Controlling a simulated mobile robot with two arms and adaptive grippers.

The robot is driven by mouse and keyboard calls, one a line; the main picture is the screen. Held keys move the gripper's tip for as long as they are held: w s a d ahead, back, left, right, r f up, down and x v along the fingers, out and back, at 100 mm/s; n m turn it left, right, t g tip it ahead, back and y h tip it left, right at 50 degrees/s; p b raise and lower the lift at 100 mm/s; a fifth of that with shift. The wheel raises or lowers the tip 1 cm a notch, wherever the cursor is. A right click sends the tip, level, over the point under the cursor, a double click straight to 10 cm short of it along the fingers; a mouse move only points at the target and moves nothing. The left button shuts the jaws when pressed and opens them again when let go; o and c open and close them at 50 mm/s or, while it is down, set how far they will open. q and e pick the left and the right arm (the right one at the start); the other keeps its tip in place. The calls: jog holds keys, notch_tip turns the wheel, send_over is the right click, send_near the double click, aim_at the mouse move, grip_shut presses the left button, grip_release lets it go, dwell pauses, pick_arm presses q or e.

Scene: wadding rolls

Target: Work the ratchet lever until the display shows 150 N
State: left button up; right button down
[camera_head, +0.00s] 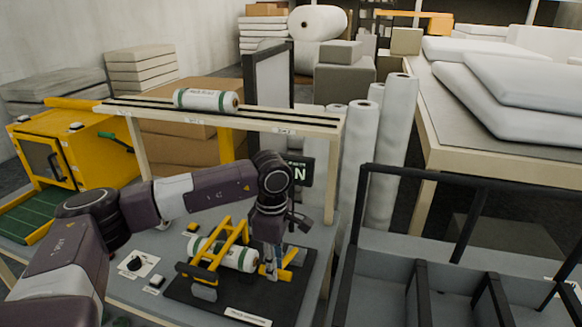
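A yellow clamp frame (212,262) stands over a white and green roll (238,259) on a black base plate (215,302). A short yellow part (293,260), possibly the ratchet lever, sits at the right of the roll. My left gripper (271,268) points down at this part, its fingers beside or against it. Whether the fingers are closed on it is unclear. The dark display (301,173) is mostly hidden behind my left wrist; only a pale "N" shows, so no number is readable. My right gripper is out of view.
A shelf (270,120) over the bench carries another white and green roll (206,99). A yellow machine (75,150) stands left. A small knob panel (134,264) lies left of the base plate. A dark-framed divided bin (450,290) is at right, with tall white rolls behind.

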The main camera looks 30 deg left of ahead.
pick_arm(q)
jog(key=shift+w+a+r+p, duration=0.1)
jog(key=shift+w+r+p, duration=0.2)
jog(key=shift+r, duration=0.45)
jog(key=shift+w+r+p, duration=0.1)
jog(key=shift+r+p, duration=0.3)
jog(key=shift+r, duration=0.4)
jog(key=shift+w+a+r+p, duration=0.1)
jog(key=shift+w+r+p, duration=0.2)
jog(key=shift+r, duration=0.45)
jog(key=shift+f, duration=0.15)
jog(key=shift+f+b, duration=1.35)
jog(key=shift+f, duration=0.2)
jog(key=shift+s+f+b, duration=1.65)
jog(key=shift+f+b, duration=1.15)
jog(key=shift+f, duration=0.85)
jog(key=shift+w+r+p, duration=0.55)
jog(key=shift+r+p, duration=0.5)
jog(key=shift+r, duration=0.75)
jog(key=shift+w+r+p, duration=0.5)
jog(key=shift+r+p, duration=0.55)
jog(key=shift+r, duration=0.7)
jog(key=shift+w+r+p, duration=0.55)
jog(key=shift+r+p, duration=0.5)
jog(key=shift+r, duration=0.75)
jog(key=shift+f, duration=0.1)
